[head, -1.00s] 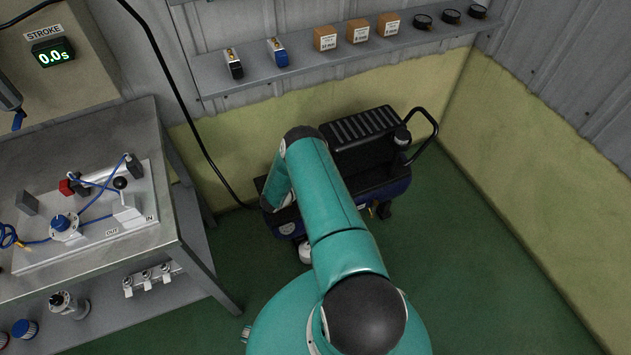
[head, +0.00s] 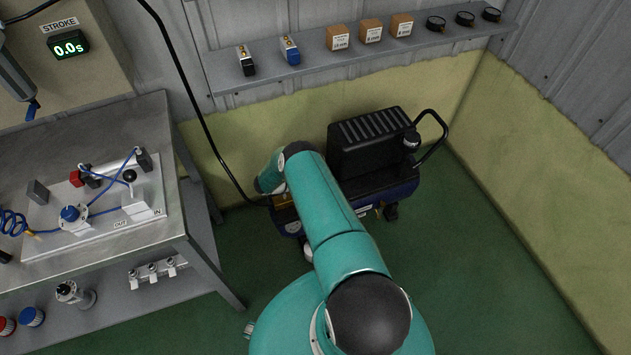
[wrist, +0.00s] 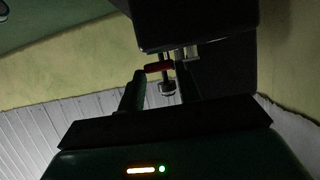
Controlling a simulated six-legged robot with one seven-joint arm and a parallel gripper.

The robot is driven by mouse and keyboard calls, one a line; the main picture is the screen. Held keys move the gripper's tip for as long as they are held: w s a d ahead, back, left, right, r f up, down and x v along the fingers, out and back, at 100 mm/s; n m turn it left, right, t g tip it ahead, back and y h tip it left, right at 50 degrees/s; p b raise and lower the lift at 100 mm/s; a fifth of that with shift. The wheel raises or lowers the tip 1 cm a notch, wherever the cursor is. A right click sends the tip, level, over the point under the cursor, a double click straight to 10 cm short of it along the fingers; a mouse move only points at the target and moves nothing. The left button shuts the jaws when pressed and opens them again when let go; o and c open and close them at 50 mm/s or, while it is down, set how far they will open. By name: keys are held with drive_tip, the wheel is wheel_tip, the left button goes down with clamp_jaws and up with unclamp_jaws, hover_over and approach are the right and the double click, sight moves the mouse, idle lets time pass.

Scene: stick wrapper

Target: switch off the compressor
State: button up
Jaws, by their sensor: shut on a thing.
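The compressor (head: 372,147) has a black ribbed cover over a dark blue body and stands on the green floor by the wall. My arm reaches over its left part, and my gripper is hidden behind the arm in the head view. In the wrist view, my gripper (wrist: 160,80) has its fingers either side of a small red part (wrist: 158,68) under the compressor's dark body (wrist: 195,22). The gripper is shut on this red part, though the contact is dim. A small round metal fitting (wrist: 167,88) shows between the fingers.
A workbench (head: 190,235) with valves and blue tubing stands at the left. A wall shelf (head: 310,62) holds boxes and gauges above the compressor. A black hose (head: 195,105) hangs down to the compressor's left end. The floor at the right is clear.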

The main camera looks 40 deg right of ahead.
drive_tip(key=o, duration=1)
drive_tip(key=v, duration=1.3)
drive_tip(key=shift+a, duration=0.35)
drive_tip(key=shift+w+r, duration=0.1)
